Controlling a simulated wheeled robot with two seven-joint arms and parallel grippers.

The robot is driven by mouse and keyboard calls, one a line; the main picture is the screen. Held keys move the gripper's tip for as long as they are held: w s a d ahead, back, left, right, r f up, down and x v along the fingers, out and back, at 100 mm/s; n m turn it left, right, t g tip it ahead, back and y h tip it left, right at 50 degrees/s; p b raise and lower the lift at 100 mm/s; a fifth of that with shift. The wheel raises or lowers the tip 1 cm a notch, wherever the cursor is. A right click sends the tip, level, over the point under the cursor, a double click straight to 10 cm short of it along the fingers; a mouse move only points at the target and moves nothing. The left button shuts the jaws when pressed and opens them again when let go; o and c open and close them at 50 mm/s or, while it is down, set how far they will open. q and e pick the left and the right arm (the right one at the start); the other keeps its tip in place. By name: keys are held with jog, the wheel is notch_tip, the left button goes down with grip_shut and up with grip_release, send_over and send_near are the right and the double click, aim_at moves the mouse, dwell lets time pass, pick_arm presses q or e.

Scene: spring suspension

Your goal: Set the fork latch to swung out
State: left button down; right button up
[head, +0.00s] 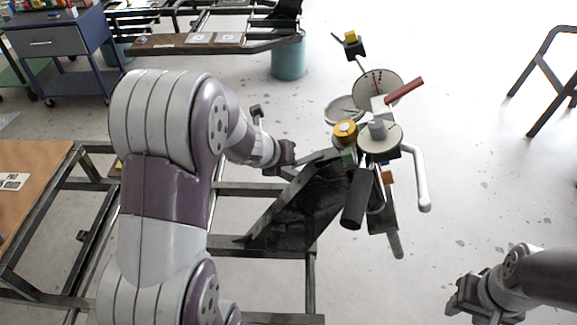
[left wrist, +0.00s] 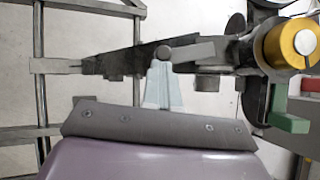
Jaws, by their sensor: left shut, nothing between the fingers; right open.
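The suspension assembly has a dark tapered arm (head: 300,210), a gold-topped cylinder (head: 345,130), a green block (head: 348,158) and several discs and levers. I cannot tell for certain which part is the fork latch. A short grey bar with a round end (left wrist: 195,50) is beside the fingertips in the left wrist view; the gold cylinder (left wrist: 290,42) and green block (left wrist: 290,122) are at right there. My left gripper (head: 290,153) is shut and empty by the assembly's left side; its pale fingers (left wrist: 163,82) reach toward the bar, contact unclear. My right gripper (head: 460,296) is open, apart at lower right.
A red handle (head: 404,90) and a white bent lever (head: 418,180) stick out on the right. A black cylinder (head: 357,198) hangs in front. Metal frame bars (head: 255,189) run below my left arm. The floor on the right is clear up to a black stand (head: 545,75).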

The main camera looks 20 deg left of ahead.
pick_arm(q)
jog(key=shift+w+a+f+m, duration=0.2)
jog(key=shift+w+a+m, duration=0.1)
jog(key=shift+w+a, duration=0.1)
pick_arm(e)
jog(key=shift+f, duration=0.3)
pick_arm(q)
jog(key=shift+a, duration=0.1)
